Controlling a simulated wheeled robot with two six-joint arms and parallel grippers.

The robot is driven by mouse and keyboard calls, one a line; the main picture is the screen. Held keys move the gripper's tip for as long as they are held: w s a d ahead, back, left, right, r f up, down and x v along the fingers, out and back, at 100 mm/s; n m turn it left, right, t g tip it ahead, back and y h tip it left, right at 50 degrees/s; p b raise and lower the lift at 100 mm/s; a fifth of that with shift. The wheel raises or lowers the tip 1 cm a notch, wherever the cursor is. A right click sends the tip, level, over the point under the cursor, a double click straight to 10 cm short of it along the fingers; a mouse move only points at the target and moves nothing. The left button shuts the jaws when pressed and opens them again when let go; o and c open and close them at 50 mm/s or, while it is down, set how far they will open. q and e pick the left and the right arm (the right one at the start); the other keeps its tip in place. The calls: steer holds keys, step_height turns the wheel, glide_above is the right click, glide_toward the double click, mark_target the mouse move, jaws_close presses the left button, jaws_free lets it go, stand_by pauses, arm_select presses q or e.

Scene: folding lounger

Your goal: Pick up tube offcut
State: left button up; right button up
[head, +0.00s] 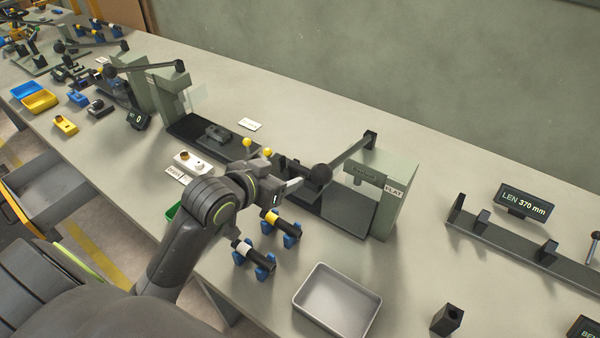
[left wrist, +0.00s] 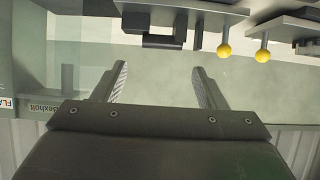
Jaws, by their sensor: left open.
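My left gripper (head: 292,185) is open in front of the grey-green bench press labelled FLAT (head: 394,190), beside its dark lever knob. In the left wrist view its two fingers (left wrist: 160,82) stand wide apart with nothing between them. I cannot pick out a tube offcut for certain. A short dark tube with a yellow band (head: 278,223) and one with a white band (head: 253,254) lie on blue stands below the gripper. My arm hides part of the bench.
An empty grey tray (head: 336,302) lies at the front of the bench. Two yellow knobs (left wrist: 224,50) stand near the gripper. A rail with a LEN 370 mm display (head: 522,202) is at the right. A black block (head: 446,320) stands near the tray.

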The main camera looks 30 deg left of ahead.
mark_target(299, 167)
arm_select(q)
steer(key=shift+x, duration=4.25)
steer(key=shift+a+r, duration=0.1)
steer(key=shift+a, duration=0.05)
steer(key=shift+c, duration=0.4)
steer(key=c, duration=0.7)
